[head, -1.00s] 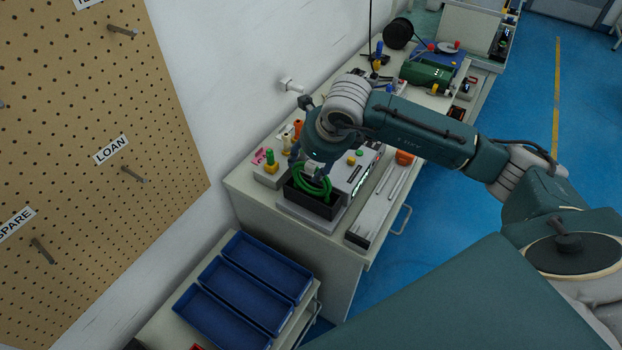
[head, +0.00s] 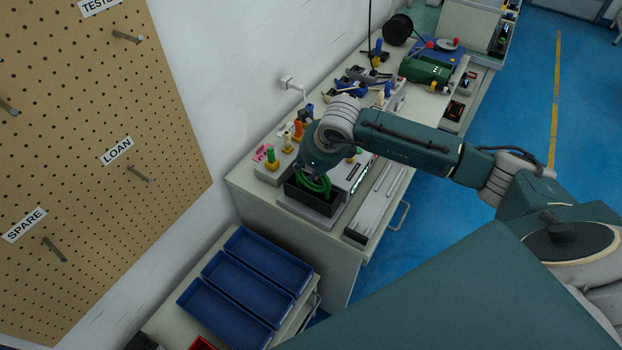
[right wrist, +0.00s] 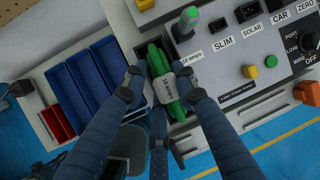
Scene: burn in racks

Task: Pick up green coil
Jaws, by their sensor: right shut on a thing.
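The green coil (head: 318,184) is a bundle of looped cable in a black open box (head: 322,208) on the bench's near end. My right gripper (head: 309,172) reaches down over the box from above. In the right wrist view its fingers (right wrist: 160,84) close around the coil at the band. The coil's lower part is hidden by the box wall and fingers. My left gripper is not in view.
A grey panel with coloured knobs (right wrist: 250,72) adjoins the box. Blue trays (head: 236,290) stand on a lower cart in front. A pegboard (head: 90,150) with bare pegs is on the left wall. Blue floor (head: 420,250) lies open right of the bench.

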